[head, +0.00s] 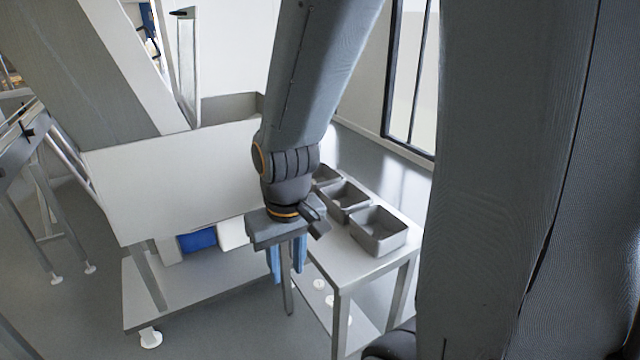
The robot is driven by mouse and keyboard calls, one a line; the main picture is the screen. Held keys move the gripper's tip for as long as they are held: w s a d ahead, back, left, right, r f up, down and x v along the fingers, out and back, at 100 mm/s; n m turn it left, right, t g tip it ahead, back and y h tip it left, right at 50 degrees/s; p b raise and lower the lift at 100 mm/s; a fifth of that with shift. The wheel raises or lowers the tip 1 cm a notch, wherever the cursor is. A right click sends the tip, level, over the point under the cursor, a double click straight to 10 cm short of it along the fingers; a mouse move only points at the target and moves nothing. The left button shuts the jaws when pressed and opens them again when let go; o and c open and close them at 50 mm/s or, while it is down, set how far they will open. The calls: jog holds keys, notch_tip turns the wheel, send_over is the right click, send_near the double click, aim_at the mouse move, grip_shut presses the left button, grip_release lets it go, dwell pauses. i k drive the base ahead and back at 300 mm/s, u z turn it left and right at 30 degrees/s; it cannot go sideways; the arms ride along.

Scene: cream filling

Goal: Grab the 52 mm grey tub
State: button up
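Three grey tubs stand in a row on a small metal table. The nearest tub (379,245) is near the table's front end. The middle tub (344,213) is behind it, and the far tub (325,177) is partly hidden by my arm. I cannot tell from the picture which one is 52 mm. My gripper (286,260) points down with its two blue fingers apart. It shows to the left of the nearest and middle tubs, past the table's left edge in the picture. Nothing shows between the fingers.
The small metal table (345,275) has a lower shelf with small white items. A larger white-sided station (175,180) stands to the left, with a blue box (197,240) on its lower shelf. Bare table surface shows at the right, beside the tubs.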

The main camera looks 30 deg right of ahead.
aim_at(324, 175)
jog(key=z, duration=0.4)
jog(key=k, duration=0.5)
jog(key=z, duration=0.8)
jog(key=i, duration=1.1)
jog(key=u, duration=0.85)
